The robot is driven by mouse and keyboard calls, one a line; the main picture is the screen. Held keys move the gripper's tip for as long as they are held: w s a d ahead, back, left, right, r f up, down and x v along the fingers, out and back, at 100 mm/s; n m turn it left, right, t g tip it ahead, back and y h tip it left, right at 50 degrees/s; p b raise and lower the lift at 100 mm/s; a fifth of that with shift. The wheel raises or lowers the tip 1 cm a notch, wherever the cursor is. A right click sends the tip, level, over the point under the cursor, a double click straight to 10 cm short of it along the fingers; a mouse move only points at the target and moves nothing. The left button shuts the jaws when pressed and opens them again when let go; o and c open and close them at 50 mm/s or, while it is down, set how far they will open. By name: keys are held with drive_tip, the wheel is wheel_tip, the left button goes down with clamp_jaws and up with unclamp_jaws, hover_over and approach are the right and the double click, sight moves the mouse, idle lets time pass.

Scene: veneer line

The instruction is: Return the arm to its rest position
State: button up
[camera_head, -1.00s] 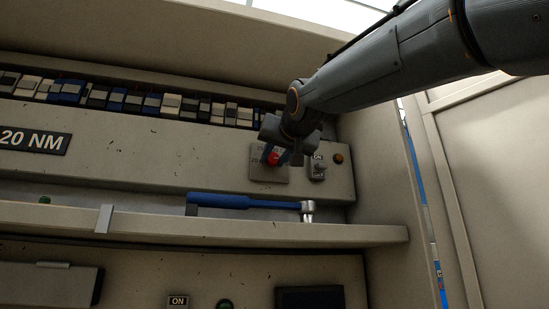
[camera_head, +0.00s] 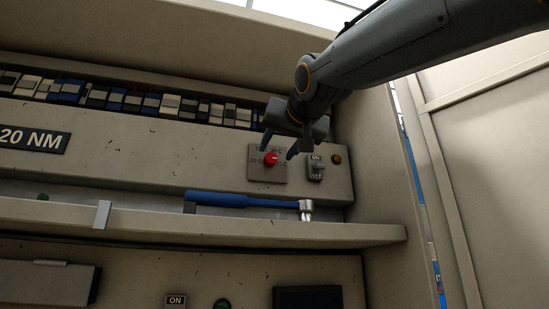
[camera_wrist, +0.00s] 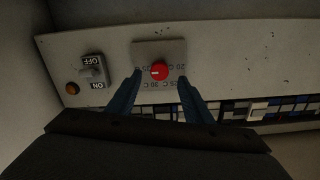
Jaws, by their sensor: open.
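My gripper (camera_head: 279,146) is open and empty, with its two blue fingers apart in front of the panel. A red knob (camera_head: 270,159) on a square plate with temperature marks is just below and between the fingertips in the head view. In the wrist view the red knob (camera_wrist: 159,70) shows beyond the fingertips, in the gap between them, and the gripper (camera_wrist: 160,82) appears clear of it. My arm reaches in from the upper right.
An ON/OFF switch (camera_head: 316,168) and an amber lamp (camera_head: 336,158) sit right of the knob. A blue-handled torque wrench (camera_head: 240,200) lies on the shelf (camera_head: 350,234) below. A row of breakers (camera_head: 120,98) runs above. A side wall (camera_head: 490,150) stands at right.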

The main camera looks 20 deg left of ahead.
drive_tip(key=shift+v, duration=1.1)
